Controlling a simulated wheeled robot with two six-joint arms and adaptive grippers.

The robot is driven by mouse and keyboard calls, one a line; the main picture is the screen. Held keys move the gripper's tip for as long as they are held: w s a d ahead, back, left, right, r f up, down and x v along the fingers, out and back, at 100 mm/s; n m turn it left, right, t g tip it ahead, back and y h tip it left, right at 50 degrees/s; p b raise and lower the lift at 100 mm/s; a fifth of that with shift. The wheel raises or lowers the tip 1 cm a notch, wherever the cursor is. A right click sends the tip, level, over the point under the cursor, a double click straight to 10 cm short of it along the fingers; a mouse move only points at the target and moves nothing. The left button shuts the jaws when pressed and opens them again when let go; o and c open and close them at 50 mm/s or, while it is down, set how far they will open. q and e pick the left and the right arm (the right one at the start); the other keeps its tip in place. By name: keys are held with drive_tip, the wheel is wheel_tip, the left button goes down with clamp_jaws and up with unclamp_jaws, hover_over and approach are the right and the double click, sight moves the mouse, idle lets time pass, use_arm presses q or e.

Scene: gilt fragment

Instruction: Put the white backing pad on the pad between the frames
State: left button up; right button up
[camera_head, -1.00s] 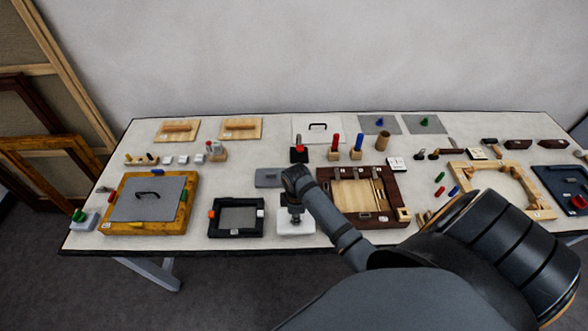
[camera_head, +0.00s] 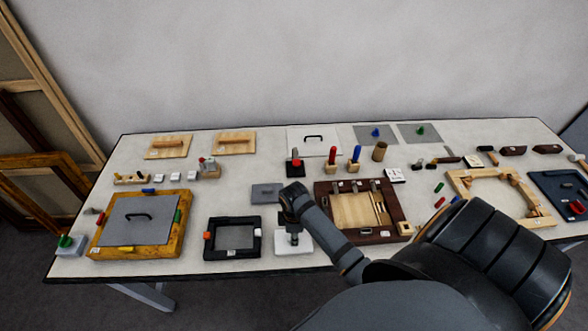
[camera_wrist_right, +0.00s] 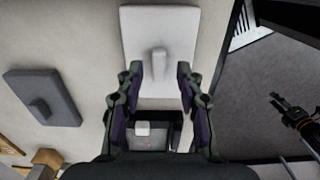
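The white backing pad (camera_head: 305,245) is a flat white plate with an upright grip, lying near the table's front edge between the black frame (camera_head: 206,246) and the dark brown frame (camera_head: 328,226). In the right wrist view the white pad (camera_wrist_right: 160,25) lies ahead, its grip around the middle between my fingertips. My right gripper (camera_wrist_right: 159,70) is open, with gaps on both sides of the grip. In the head view my right wrist covers part of the pad. A grey pad with a knob (camera_head: 265,193) lies just behind; it also shows in the wrist view (camera_wrist_right: 42,97). My left gripper (camera_wrist_right: 285,108) appears over the floor.
Red, blue and black-based upright tools (camera_head: 332,157) stand behind. A light wooden frame (camera_head: 470,185) lies at right. The bare table shows narrowly around the white pad.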

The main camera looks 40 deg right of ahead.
wheel_tip(320, 180, up, 4)
drive_tip(key=shift+r+b, duration=0.1)
drive_tip(key=shift+b, duration=0.4)
use_arm(q)
wheel_tip(320, 180, down, 2)
drive_tip(key=shift+w+f+b, duration=0.15)
drive_tip(key=shift+f+b, duration=0.05)
drive_tip(key=shift+b, duration=0.3)
use_arm(e)
wheel_tip(320, 180, up, 6)
